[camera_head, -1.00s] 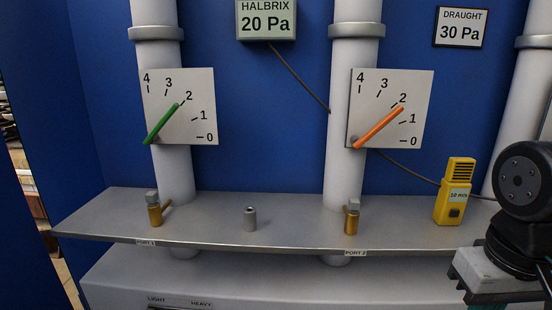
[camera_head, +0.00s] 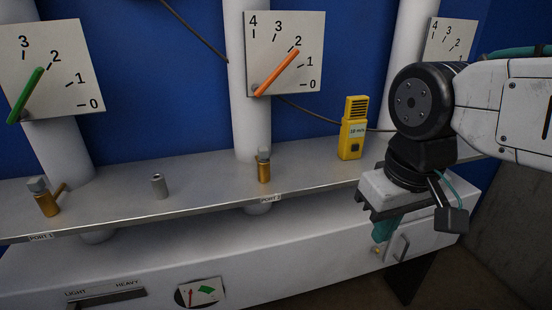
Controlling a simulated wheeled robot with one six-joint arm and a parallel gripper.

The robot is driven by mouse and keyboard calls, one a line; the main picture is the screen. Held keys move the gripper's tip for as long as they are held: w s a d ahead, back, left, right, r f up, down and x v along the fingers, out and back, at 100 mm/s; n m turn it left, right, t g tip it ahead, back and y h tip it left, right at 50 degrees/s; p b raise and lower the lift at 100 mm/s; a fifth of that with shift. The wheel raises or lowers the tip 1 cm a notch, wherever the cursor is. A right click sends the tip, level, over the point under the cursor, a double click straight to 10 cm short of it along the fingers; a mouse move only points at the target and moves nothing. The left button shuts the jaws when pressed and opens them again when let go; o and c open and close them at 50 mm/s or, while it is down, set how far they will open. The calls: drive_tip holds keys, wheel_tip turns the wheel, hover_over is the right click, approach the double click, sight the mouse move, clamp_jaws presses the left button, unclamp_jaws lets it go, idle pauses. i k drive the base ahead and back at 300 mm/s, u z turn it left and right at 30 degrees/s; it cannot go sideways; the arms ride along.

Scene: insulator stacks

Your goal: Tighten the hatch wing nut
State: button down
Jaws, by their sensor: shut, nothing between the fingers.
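My gripper (camera_head: 384,230) hangs at the right of the view, pointing down, in front of the white cabinet face below the shelf. Its teal fingers are shut and empty, though the gripper body partly hides them. A small brass-yellow piece (camera_head: 377,251), perhaps the hatch wing nut, shows on the cabinet face just below the fingertips. It is too small to tell its shape or how tight it sits. A grey handle (camera_head: 401,247) is just right of it, perhaps on the hatch. I cannot tell whether the fingers touch the brass piece.
The grey shelf (camera_head: 210,192) carries two brass port valves (camera_head: 264,168) (camera_head: 46,199), a grey cylinder (camera_head: 159,186) and a yellow meter (camera_head: 353,130). White pipes and gauge boards stand behind. A slider (camera_head: 105,297) and small dial (camera_head: 200,292) are on the lower cabinet front.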

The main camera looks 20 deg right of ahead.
sight(376, 251)
drive_tip(key=z, duration=1.8)
drive_tip(key=k, duration=0.85)
drive_tip(key=u, duration=1.6)
drive_tip(key=i, duration=0.5)
